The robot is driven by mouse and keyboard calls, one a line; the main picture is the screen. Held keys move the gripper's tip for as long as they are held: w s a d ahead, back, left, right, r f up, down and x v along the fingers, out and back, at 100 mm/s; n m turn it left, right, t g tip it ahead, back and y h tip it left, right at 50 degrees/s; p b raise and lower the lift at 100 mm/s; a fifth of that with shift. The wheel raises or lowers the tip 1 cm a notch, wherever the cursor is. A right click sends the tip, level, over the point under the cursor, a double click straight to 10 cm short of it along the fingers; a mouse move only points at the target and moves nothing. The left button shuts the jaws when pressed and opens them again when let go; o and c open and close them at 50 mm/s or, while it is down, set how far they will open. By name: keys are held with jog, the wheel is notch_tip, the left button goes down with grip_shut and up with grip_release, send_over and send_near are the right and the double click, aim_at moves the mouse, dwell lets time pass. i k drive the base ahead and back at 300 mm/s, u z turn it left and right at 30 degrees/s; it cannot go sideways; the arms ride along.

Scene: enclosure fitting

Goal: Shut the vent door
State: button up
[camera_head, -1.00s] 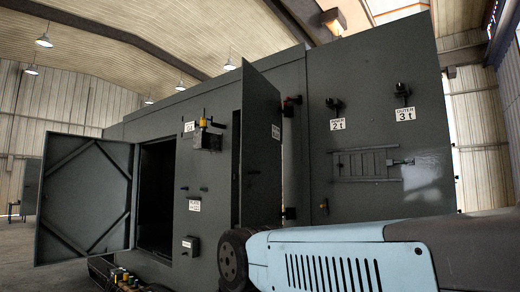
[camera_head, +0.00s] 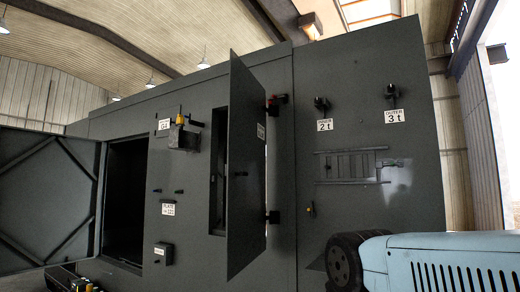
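No label in view names the vent door, so I cannot tell for certain which one it is. A tall, narrow dark grey door (camera_head: 246,170) stands swung out from the middle of the enclosure (camera_head: 276,110), hinged on its right side, with a narrow opening (camera_head: 218,165) to its left. A slatted panel (camera_head: 345,166) between two rails lies against the wall further right, with a latch-like fitting (camera_head: 384,164) at its right end.
A large braced door (camera_head: 45,205) stands wide open at the left, beside a dark doorway (camera_head: 123,200). Small boxes, handles and labels such as "2 t" (camera_head: 325,125) stick out from the wall. Small items (camera_head: 72,280) lie low at the front left.

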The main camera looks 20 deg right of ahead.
aim_at(246, 218)
jog(key=z, duration=0.1)
jog(key=i, duration=1)
jog(key=u, duration=0.05)
jog(key=k, duration=0.5)
jog(key=z, duration=0.6)
jog(key=i, duration=0.45)
jog(key=u, duration=0.4)
